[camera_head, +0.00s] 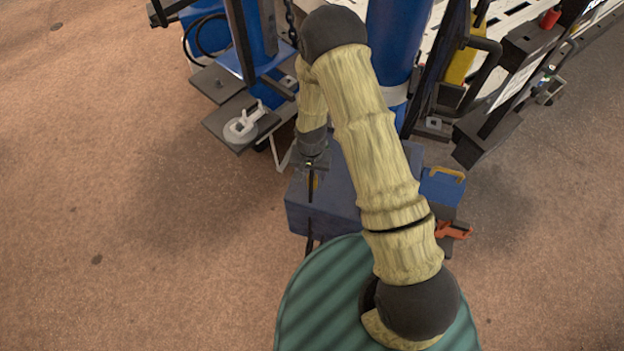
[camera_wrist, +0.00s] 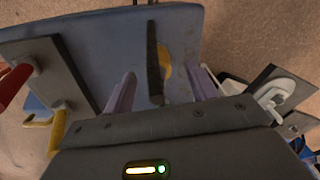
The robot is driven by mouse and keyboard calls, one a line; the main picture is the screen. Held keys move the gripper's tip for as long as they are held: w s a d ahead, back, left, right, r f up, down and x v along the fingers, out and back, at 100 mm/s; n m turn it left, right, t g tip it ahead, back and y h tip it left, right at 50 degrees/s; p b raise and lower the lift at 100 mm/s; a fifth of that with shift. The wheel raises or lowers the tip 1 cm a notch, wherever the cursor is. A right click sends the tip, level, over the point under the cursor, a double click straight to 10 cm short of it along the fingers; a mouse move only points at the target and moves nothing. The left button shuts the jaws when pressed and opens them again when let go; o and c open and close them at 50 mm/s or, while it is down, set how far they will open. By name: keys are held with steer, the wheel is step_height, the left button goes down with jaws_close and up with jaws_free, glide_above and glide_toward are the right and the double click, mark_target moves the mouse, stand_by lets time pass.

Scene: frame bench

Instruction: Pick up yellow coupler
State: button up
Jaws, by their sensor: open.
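A yellow piece (camera_wrist: 165,72), likely the yellow coupler, lies on a blue surface (camera_wrist: 95,45) in the wrist view. A long dark strip (camera_wrist: 154,62) covers its left part, so its full shape is hidden. My gripper (camera_wrist: 167,78) is open, with one finger on each side of the strip and yellow piece. I cannot tell the height of the fingertips above the surface. In the head view my gripper (camera_head: 311,185) is over the blue bench top (camera_head: 335,205), and a small bit of yellow (camera_head: 314,182) shows beside it.
A white round fitting (camera_head: 242,126) sits on a dark shelf at left; it is at right in the wrist view (camera_wrist: 274,92). A blue box with a yellow handle (camera_head: 443,187) and an orange tool (camera_head: 453,230) are right of the bench. Open floor lies left.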

mark_target(312, 179)
steer(key=shift+w+d+f+p, duration=0.1)
steer(key=shift+f+p, duration=0.15)
steer(key=shift+f, duration=1.05)
steer(key=shift+w+d+f+p, duration=0.1)
steer(key=shift+f+p, duration=0.1)
steer(key=shift+f, duration=1.05)
steer(key=c, duration=1.2)
steer(key=shift+r, duration=0.15)
step_height(312, 179, up, 10)
steer(key=shift+f+b, duration=0.1)
steer(key=shift+b, duration=0.35)
